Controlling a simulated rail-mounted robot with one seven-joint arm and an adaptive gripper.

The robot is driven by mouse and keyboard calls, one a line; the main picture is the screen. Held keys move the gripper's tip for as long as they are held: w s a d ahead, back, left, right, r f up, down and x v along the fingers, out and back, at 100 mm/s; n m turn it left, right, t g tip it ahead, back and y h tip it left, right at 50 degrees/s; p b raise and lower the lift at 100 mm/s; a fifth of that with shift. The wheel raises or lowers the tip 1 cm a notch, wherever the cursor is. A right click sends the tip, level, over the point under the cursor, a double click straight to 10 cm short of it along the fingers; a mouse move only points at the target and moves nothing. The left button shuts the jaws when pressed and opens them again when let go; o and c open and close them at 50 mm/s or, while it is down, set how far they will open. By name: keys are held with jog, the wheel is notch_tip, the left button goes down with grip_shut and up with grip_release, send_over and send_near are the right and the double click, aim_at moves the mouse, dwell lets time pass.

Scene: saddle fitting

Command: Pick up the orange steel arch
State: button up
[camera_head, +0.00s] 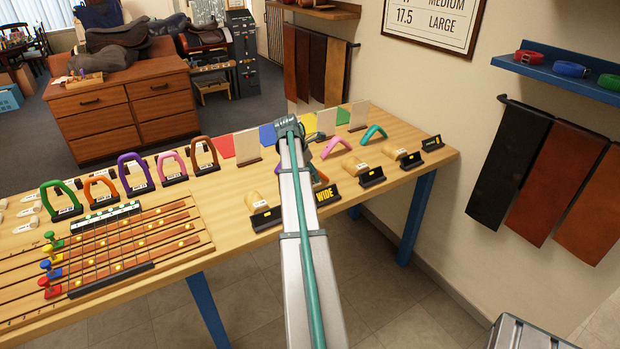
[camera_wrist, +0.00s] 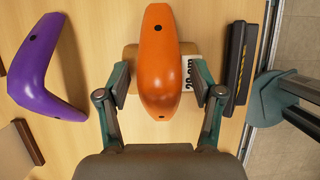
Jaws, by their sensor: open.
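The orange steel arch (camera_wrist: 157,60) fills the upper middle of the wrist view. It is seen from above, with a dark hole near each end, over a tan block (camera_wrist: 131,56) and a white card (camera_wrist: 187,72) reading "20 cm". My gripper (camera_wrist: 157,80) is open. One finger is on each side of the arch, apart from it as far as I can see. The height gap is hard to judge. In the head view my arm reaches over the table and hides the gripper and most of what lies under it.
A purple arch (camera_wrist: 45,75) lies left of the fingers and a black sign (camera_wrist: 236,55) stands to their right. On the wooden table (camera_head: 235,205), a black WIDE sign (camera_head: 326,195) stands beside my arm. Pink (camera_head: 336,148) and teal (camera_head: 374,134) arches stand farther right.

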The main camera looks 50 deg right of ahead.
jog(key=c, duration=1.2)
grip_shut()
jog(key=shift+r, duration=0.2)
